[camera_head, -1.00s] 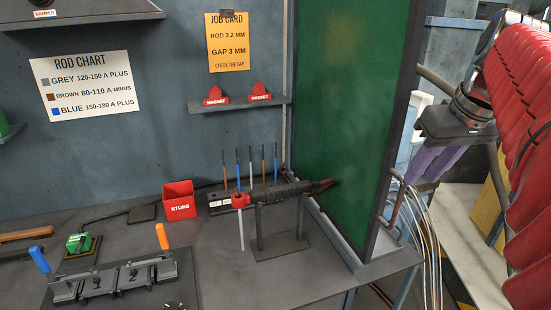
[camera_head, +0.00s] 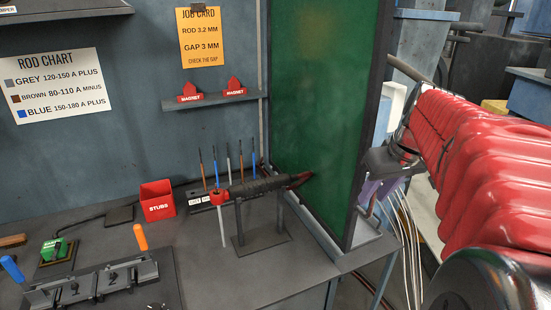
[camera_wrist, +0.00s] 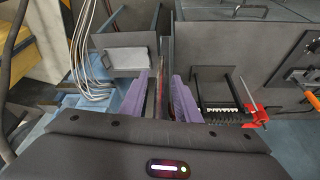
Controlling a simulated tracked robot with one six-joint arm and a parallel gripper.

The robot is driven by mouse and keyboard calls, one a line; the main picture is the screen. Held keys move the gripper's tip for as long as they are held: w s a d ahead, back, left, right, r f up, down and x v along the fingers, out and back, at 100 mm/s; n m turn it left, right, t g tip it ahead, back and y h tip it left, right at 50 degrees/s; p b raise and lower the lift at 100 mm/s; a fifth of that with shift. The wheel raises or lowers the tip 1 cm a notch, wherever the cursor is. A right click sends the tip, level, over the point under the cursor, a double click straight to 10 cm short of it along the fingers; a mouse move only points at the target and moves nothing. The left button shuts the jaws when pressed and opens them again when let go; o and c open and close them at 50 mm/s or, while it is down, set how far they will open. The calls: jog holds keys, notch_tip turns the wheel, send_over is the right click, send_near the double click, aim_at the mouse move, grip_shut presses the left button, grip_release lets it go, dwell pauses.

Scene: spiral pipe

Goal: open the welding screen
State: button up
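The welding screen (camera_head: 318,110) is a tall green panel in a dark frame, standing upright at the right end of the bench. A small brownish handle (camera_head: 371,207) shows low on its right edge. My gripper (camera_head: 372,190) is just right of that edge, its purple fingers partly hidden behind the frame. In the wrist view the gripper (camera_wrist: 162,100) has its two purple fingers apart. The screen (camera_wrist: 165,45) appears there nearly edge-on, with its edge and a thin reddish part lined up between the fingers. I cannot tell whether a finger touches it.
Pale cables (camera_head: 402,225) hang right of the screen, near my gripper.

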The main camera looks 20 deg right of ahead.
jog(key=shift+w+f, duration=0.2)
jog(key=shift+f, duration=0.4)
jog(key=shift+c, duration=0.5)
grip_shut()
jog(key=shift+d, duration=0.3)
jog(key=shift+a, duration=0.15)
